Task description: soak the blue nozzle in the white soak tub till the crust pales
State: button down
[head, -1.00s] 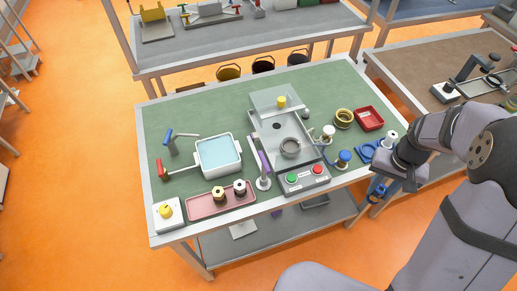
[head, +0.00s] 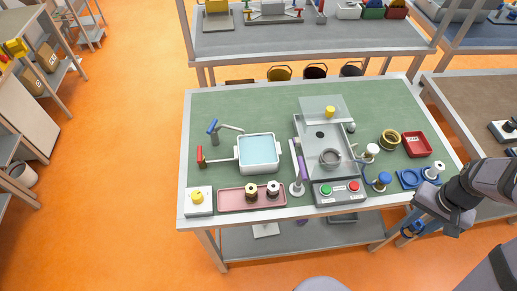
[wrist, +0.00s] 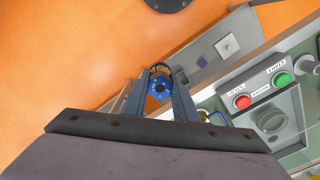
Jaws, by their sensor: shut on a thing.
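The blue nozzle (wrist: 160,88) is between the two fingertips of my gripper (wrist: 158,92) in the wrist view, with a dark spot in its face. In the head view my gripper (head: 412,228), shut on the nozzle, is in front of the table's right front part, apart from everything on the table. The state of any crust cannot be made out. The white soak tub (head: 277,169) stands left of the table's middle with pale blue liquid in it, well to the left of my gripper.
Between gripper and tub stand a press-like fixture (head: 306,142) with a clear cover, a button box (head: 340,190) and a purple-marked post (head: 298,172). A pink tray (head: 233,205) with spools lies before the tub. A blue holder (head: 408,178) sits near the right edge.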

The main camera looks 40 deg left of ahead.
jog(key=shift+r+p, duration=3.65)
jog(key=shift+r, duration=0.6)
